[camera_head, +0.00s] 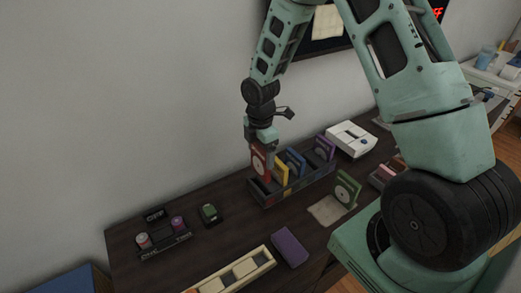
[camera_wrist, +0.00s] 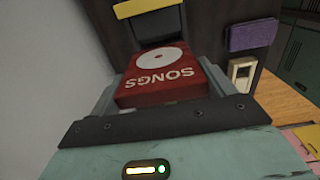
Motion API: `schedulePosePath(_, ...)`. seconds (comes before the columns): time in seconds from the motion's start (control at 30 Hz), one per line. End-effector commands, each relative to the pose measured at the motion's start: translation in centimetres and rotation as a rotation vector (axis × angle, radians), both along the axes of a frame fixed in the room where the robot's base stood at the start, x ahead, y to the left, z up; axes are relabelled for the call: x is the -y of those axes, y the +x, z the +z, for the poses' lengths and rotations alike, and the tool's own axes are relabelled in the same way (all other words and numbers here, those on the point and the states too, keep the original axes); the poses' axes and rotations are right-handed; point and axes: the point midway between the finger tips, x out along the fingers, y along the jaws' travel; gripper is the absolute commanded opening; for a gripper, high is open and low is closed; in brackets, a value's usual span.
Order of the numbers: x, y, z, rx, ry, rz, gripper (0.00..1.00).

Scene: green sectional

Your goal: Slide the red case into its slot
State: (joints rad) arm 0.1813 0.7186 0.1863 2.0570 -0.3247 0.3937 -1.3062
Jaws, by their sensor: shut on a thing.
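The red case (camera_head: 259,164) is upright in my gripper (camera_head: 263,148), at the left end of the dark slotted rack (camera_head: 312,188). In the wrist view the red case (camera_wrist: 167,78) shows a white disc and the word SONGS. My gripper (camera_wrist: 163,98) is shut on its upper part. I cannot tell whether its lower edge is inside the rack. A yellow case (camera_head: 281,173), a blue case (camera_head: 296,163) and a purple case (camera_head: 325,148) stand in the rack to its right.
A purple block (camera_head: 289,248) and a cream tray (camera_head: 240,272) lie nearer. A white device (camera_head: 351,139) stands behind right. The wall is close behind the rack.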

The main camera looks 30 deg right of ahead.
Motion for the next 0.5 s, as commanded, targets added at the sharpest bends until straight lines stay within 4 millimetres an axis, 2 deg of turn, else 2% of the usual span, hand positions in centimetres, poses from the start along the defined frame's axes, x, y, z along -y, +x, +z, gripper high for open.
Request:
schedulePosePath(0.03,0.0,0.0,-0.8,-0.001,0.0,0.0,0.58)
schedulePosePath(0.3,0.0,0.0,-3.3,0.001,0.0,0.001,0.58)
schedulePosePath(0.5,0.0,0.0,-4.4,0.001,0.0,0.0,0.58)
